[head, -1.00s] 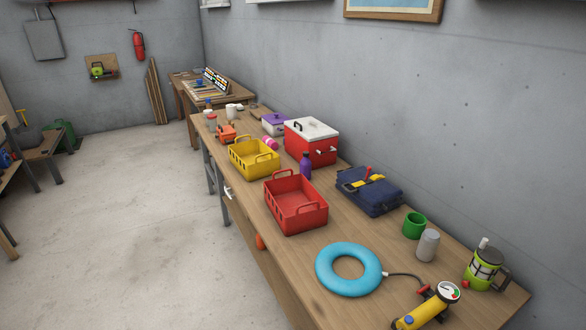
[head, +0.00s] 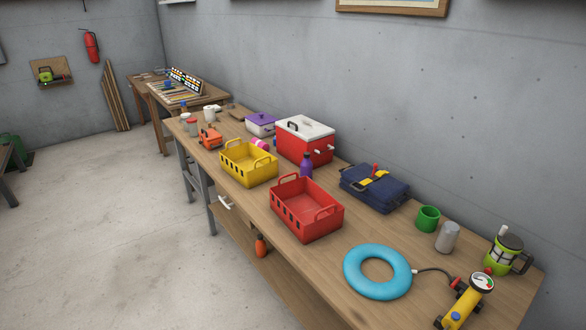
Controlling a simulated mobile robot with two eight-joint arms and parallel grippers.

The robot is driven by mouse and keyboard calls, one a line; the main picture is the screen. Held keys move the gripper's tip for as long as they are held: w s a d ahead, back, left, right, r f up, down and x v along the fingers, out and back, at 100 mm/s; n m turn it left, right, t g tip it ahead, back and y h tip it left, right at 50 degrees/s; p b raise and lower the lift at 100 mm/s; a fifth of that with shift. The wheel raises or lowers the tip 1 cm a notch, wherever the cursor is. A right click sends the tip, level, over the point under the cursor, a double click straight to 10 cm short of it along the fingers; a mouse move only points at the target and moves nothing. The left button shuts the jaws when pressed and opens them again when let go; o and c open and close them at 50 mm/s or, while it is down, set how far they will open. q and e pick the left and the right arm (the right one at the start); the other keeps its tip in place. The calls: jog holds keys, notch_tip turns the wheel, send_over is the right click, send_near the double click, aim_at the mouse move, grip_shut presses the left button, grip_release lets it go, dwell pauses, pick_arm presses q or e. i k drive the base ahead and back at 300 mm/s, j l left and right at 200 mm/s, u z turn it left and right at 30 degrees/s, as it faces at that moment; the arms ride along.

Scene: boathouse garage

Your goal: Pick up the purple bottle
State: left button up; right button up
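The purple bottle (head: 306,166) stands upright on the wooden workbench (head: 262,205). It is behind the red basket (head: 308,218) and in front of the red cooler with a white lid (head: 306,144). Its lower part is partly hidden by the red basket's rim and handle. Neither of my grippers shows in the head view.
A yellow basket (head: 248,172) stands left of the bottle, and a navy tool bag (head: 374,190) lies to its right. A blue ring (head: 378,271), a green cup (head: 428,218) and a yellow pump (head: 466,302) are farther right. The concrete floor (head: 90,225) on the left is open.

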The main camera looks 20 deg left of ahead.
aim_at(306, 164)
jog(key=i+j, duration=0.1)
jog(key=j, duration=0.6)
jog(key=i+j, duration=0.15)
jog(key=j, duration=0.2)
jog(key=i+j, duration=0.2)
jog(key=j, duration=0.15)
jog(key=i+j, duration=0.15)
jog(key=j, duration=0.2)
jog(key=i+j+u, duration=0.1)
jog(key=j, duration=0.25)
jog(key=i+j, duration=0.9)
jog(key=i+l, duration=0.15)
jog(key=i, duration=0.2)
jog(key=i+l, duration=0.15)
jog(key=i, duration=0.2)
